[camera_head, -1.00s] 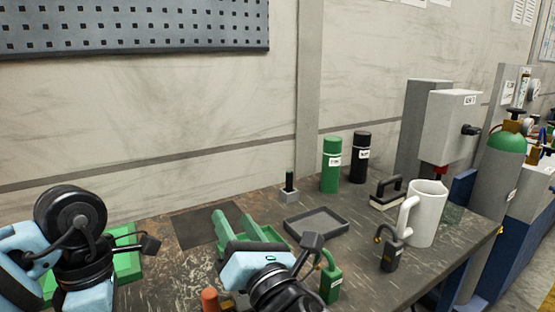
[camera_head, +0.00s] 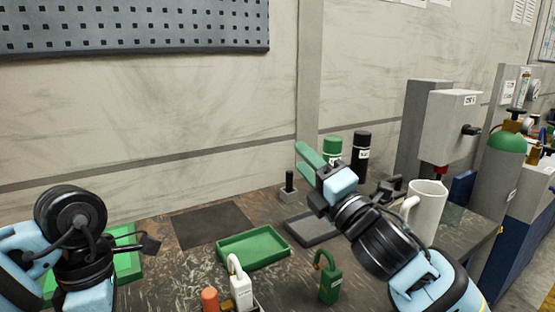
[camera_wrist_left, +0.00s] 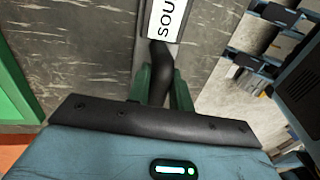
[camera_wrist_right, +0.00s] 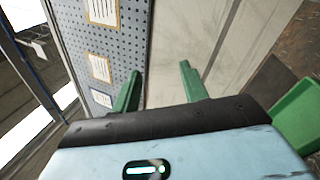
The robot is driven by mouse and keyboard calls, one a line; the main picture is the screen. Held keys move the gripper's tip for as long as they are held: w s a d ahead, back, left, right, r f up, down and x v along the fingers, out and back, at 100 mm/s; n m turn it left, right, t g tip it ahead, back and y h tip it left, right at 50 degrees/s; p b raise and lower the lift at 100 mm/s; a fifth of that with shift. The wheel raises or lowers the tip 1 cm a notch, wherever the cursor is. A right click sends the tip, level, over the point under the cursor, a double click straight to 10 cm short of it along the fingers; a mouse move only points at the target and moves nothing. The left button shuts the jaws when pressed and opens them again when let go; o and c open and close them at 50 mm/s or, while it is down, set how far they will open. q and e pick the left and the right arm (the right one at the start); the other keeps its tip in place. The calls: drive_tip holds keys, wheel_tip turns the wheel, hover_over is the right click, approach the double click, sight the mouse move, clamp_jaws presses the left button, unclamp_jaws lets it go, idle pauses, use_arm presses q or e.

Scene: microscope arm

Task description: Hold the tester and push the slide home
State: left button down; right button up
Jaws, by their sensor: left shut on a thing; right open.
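My left gripper (camera_wrist_left: 165,95) is shut on a black curved handle (camera_wrist_left: 158,58) in the left wrist view. The handle joins a pale grey body with a white label (camera_wrist_left: 168,20) that reads "SOU"; this looks like the tester, most of it out of frame. In the head view my left arm stands at the left, and its fingers cannot be made out. My right gripper (camera_head: 304,162) is raised above the table in front of the wall. Its green fingers are apart and empty, also in the right wrist view (camera_wrist_right: 160,74). I cannot make out the slide.
On the table are a green tray (camera_head: 253,248), a dark grey tray (camera_head: 303,228), a white padlock (camera_head: 241,289) and a green padlock (camera_head: 330,282). A dark mat (camera_head: 205,226) is bare.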

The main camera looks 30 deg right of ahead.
drive_tip(key=shift+m+t+y, duration=0.3)
drive_tip(key=shift+m+y, duration=0.1)
drive_tip(key=shift+m, duration=0.4)
drive_tip(key=d+r, duration=0.1)
drive_tip(key=r, duration=0.1)
drive_tip(key=s+d+r, duration=0.1)
drive_tip(key=d+r, duration=0.1)
drive_tip(key=shift+s, duration=0.1)
use_arm(q)
drive_tip(key=c, duration=1.2)
unclamp_jaws()
drive_tip(key=shift+o, duration=0.2)
